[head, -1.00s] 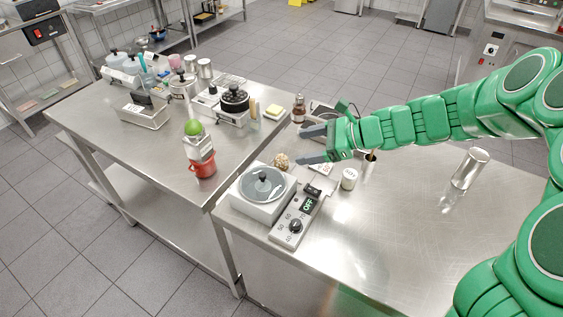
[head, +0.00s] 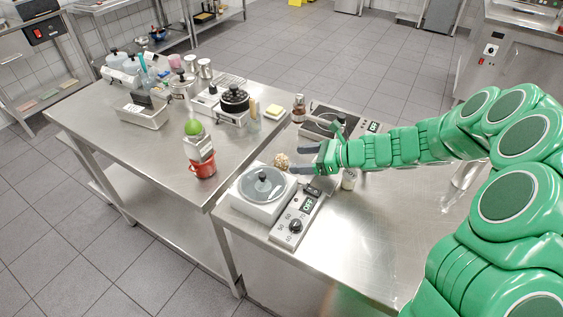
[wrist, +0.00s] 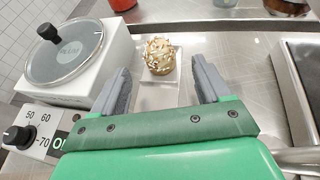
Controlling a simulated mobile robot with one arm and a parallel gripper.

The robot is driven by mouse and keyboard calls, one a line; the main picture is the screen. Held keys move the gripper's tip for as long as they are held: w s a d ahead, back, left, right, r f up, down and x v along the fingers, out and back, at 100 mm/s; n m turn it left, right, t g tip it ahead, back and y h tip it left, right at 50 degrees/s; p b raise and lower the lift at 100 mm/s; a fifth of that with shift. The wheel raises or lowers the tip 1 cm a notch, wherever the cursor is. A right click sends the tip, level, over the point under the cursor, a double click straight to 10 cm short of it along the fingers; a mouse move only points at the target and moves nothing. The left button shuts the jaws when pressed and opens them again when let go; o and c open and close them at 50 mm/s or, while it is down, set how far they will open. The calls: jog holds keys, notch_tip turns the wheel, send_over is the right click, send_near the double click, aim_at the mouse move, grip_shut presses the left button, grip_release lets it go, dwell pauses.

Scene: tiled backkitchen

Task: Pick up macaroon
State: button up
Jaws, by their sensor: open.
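The macaroon (wrist: 159,56) is a round, golden-tan sweet with pale flecks. In the wrist view it sits on a small clear plate or block (wrist: 160,94), ahead of my gripper and between the lines of its two fingers. In the head view the macaroon (head: 282,160) is beside the white lidded cooker, just left of my gripper (head: 303,158). My gripper (wrist: 159,88) also shows in the wrist view with its grey fingers apart and nothing between the tips. Whether a finger touches the clear plate is not clear.
The white cooker (head: 262,194) with a glass lid and its control panel (head: 296,224) stand close on the left. A hotplate (head: 335,120) and a brown bottle (head: 299,108) are behind. A small white jar (head: 349,179) is under my arm. The front right steel tabletop is clear.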

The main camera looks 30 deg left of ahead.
aim_at(287, 159)
jog(key=shift+f, duration=0.25)
jog(key=shift+x, duration=2.5)
jog(key=shift+c, duration=0.4)
jog(key=shift+r, duration=0.1)
jog(key=c, duration=1)
jog(key=shift+r, duration=0.1)
jog(key=shift+c, duration=0.2)
